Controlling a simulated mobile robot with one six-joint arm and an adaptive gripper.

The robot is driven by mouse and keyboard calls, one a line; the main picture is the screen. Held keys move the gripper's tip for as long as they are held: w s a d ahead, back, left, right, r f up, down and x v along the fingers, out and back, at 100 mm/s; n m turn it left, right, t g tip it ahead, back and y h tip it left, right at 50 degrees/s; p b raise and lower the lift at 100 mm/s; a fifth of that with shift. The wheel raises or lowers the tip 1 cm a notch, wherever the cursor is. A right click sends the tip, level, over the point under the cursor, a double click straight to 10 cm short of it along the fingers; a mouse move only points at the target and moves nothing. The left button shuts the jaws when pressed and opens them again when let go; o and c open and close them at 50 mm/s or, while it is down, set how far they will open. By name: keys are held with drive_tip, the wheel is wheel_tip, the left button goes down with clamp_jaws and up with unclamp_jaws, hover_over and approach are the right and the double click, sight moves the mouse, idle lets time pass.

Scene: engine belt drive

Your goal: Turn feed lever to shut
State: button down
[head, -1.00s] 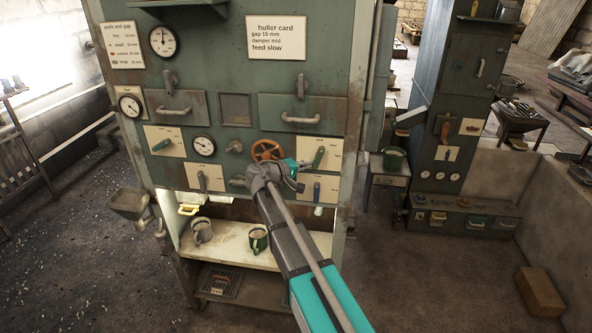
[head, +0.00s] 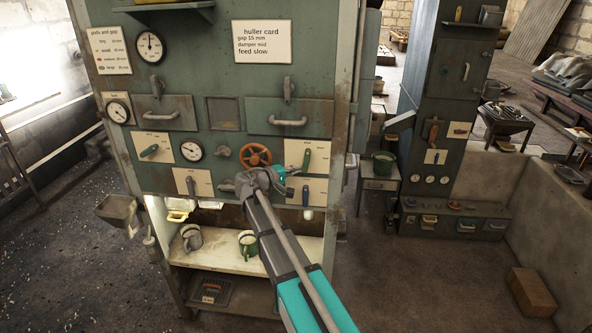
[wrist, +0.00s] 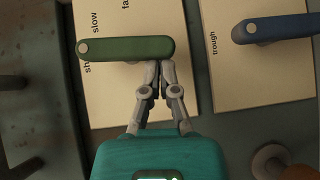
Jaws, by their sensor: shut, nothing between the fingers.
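The green lever (head: 306,158) sits on a cream card on the right of the green machine front. In the wrist view this lever (wrist: 126,48) lies across a card reading "slow" and part of another word, with its round pivot at the left end. My gripper (wrist: 160,66) is shut and empty, its fingertips at the lever's lower edge near the free end. They look touching or nearly so. In the head view my gripper (head: 288,172) is just left of the lever, its fingertips hard to make out.
A blue lever (wrist: 272,28) on a "trough" card is close beside the green one. An orange handwheel (head: 256,156) is left of my gripper. Below are a shelf (head: 285,252) with mugs and a drawer handle (head: 288,121) above. Open floor lies right of the machine.

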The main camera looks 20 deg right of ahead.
drive_tip(key=shift+a, duration=0.1)
idle(0.7)
drive_tip(key=w+a+f+v, duration=0.1)
drive_tip(key=w+v, duration=0.1)
drive_tip(key=v, duration=1)
drive_tip(key=shift+w+a, duration=0.2)
drive_tip(key=shift+a, duration=0.1)
idle(1.1)
